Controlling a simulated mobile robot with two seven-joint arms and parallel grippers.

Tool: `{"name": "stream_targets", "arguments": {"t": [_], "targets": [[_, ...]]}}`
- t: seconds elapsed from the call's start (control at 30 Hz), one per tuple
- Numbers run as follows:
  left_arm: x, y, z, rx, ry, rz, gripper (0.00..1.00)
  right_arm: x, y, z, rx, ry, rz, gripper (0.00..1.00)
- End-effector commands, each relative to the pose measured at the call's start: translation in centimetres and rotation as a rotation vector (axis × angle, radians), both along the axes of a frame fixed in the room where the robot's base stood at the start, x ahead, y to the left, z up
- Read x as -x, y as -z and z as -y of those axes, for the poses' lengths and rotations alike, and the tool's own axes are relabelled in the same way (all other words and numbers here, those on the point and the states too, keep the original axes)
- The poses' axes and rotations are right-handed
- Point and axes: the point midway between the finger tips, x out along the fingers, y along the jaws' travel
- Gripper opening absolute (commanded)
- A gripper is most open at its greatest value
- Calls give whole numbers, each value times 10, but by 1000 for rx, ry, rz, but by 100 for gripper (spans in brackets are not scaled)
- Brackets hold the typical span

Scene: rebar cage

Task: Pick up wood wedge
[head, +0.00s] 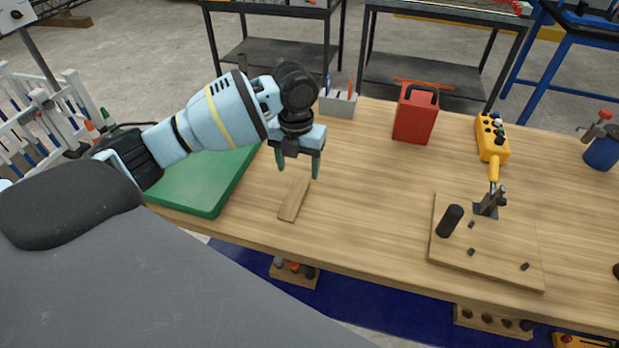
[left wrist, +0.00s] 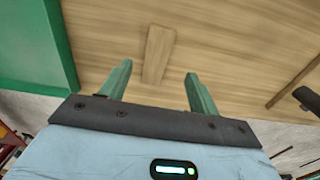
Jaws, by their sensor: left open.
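The wood wedge (head: 294,199) is a small light-brown block lying flat on the wooden workbench, to the right of the green mat. In the left wrist view, the wedge (left wrist: 158,54) lies beyond the fingertips, roughly in line with the gap between them. My left gripper (head: 298,172) is open and empty, with its green fingers pointing down above and just behind the wedge in the head view. In the left wrist view the two fingers (left wrist: 159,70) are spread apart and nothing is between them. My right gripper is not in view.
The green mat (head: 214,206) lies left of the wedge. A red box (head: 416,115), a grey holder (head: 338,105) and a yellow control box (head: 491,136) stand toward the back. A wooden board (head: 487,264) with a clamp lies at right. The bench between wedge and board is clear.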

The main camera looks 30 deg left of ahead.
Motion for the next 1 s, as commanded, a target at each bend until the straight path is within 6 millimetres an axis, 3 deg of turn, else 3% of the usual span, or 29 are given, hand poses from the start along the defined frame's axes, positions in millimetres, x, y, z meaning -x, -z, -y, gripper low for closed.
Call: {"name": "stream_targets", "arguments": {"t": [0.27,0.53,0.73,1.0], "targets": [[0,0,-1,-1,4,-2,62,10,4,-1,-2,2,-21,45],[1,23,-1,0,3,-4,62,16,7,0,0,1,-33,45],[1,28,-1,0,3,-1,62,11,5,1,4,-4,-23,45],[7,62,-4,-1,3,-1,62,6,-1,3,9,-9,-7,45]]}}
